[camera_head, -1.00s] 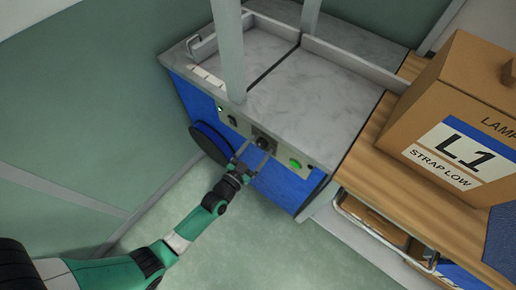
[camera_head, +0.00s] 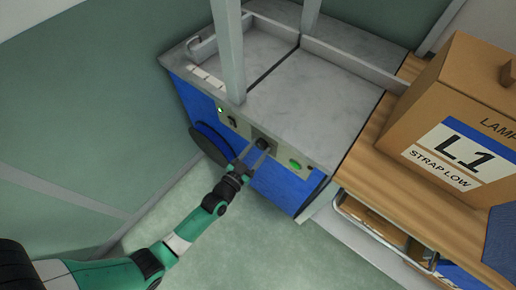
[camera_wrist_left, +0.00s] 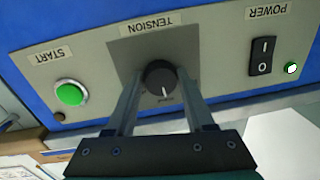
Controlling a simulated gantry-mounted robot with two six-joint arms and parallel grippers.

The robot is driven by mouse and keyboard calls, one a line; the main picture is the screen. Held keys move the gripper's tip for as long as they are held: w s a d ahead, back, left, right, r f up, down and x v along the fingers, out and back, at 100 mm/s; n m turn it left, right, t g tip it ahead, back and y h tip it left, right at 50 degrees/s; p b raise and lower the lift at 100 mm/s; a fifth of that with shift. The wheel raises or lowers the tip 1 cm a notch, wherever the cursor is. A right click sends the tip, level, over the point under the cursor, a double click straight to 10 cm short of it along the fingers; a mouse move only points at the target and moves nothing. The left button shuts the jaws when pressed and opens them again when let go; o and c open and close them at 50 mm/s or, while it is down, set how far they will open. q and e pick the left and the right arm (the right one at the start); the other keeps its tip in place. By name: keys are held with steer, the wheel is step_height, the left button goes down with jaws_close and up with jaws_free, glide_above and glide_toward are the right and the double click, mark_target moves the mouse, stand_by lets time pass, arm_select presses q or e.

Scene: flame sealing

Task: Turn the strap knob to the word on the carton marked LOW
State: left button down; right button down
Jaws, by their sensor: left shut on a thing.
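The strap knob is a round black knob (camera_wrist_left: 160,78) on the grey panel marked TENSION. A white pointer line on it points down in the left wrist view, and the small print below is too small to read. My left gripper (camera_wrist_left: 162,90) is shut on the knob, one finger on each side. In the head view the gripper (camera_head: 256,150) reaches the knob (camera_head: 263,144) on the front of the blue machine. The brown carton (camera_head: 415,112) at the right has a label (camera_head: 464,154) reading L1 and STRAP LOW. My right gripper is not in view.
A green START button (camera_wrist_left: 70,93) and a black POWER switch (camera_wrist_left: 263,56) flank the knob on the panel. Upright grey posts (camera_head: 228,50) rise from the machine top (camera_head: 300,95). The carton stands on a wooden table (camera_head: 372,143). The floor before the machine is clear.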

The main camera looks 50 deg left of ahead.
arm_select(q)
steer(key=n, duration=0.5)
steer(key=n+b, duration=0.1)
steer(key=n, duration=0.4)
steer(key=shift+d+r+h, duration=0.1)
steer(key=shift+h, duration=0.3)
steer(key=shift+n, duration=0.3)
steer(key=shift+c, duration=1.4)
jaws_free()
steer(key=s+d, duration=0.2)
steer(key=s, duration=0.9)
steer(key=shift+s+r+b, duration=0.2)
steer(key=shift+r+b, duration=0.15)
steer(key=shift+b, duration=0.05)
